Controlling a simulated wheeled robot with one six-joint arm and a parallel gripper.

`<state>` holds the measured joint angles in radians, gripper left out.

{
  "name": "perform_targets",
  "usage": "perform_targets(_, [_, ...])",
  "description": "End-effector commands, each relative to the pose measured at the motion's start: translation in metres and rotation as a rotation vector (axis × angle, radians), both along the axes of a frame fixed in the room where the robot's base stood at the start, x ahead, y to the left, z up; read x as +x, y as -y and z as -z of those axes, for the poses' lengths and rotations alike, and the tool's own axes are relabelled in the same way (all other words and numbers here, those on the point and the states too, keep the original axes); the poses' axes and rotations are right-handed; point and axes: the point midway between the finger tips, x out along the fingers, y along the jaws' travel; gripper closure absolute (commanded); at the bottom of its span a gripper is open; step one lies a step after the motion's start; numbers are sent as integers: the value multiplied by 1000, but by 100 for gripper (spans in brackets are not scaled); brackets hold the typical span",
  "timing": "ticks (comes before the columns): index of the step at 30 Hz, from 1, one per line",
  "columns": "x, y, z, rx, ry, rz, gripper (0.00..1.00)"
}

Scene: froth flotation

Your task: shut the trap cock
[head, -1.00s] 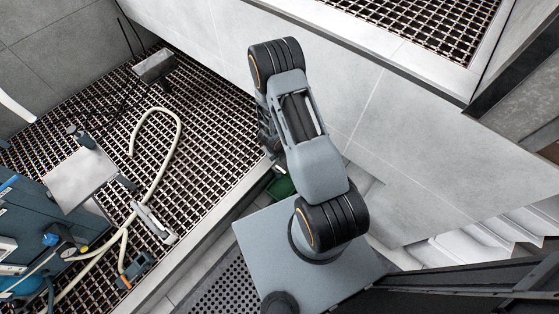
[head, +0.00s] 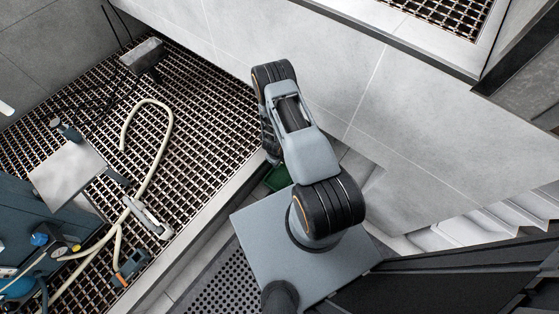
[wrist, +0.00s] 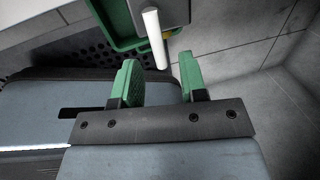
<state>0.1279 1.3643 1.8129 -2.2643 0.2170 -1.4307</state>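I cannot tell for sure which part is the trap cock. A cream hose (head: 162,150) loops over the grating at the left and runs to a pale grey fitting (head: 148,217). A small grey and orange fitting (head: 132,263) lies below it. A blue knob (head: 39,239) and a round gauge (head: 60,252) sit on the blue machine (head: 30,225) at the left edge. My gripper (wrist: 158,78) is open and empty in the wrist view, its two green fingers apart. In the head view it is hidden behind my arm.
A green bin (wrist: 118,22) with a white rod (wrist: 155,35) in front of it lies just beyond my fingers; its green also shows in the head view (head: 277,178). A metal plate (head: 68,174) and a grey box (head: 142,55) stand over the grating. Pale walls rise behind my arm.

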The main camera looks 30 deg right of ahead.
Motion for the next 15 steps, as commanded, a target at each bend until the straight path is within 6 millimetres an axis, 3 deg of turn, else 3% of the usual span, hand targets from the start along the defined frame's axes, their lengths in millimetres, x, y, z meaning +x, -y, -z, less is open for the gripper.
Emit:
perform_targets(6, [1,2,13,0,0,1,61])
perform_targets(15, [1,2,14,0,0,0,61])
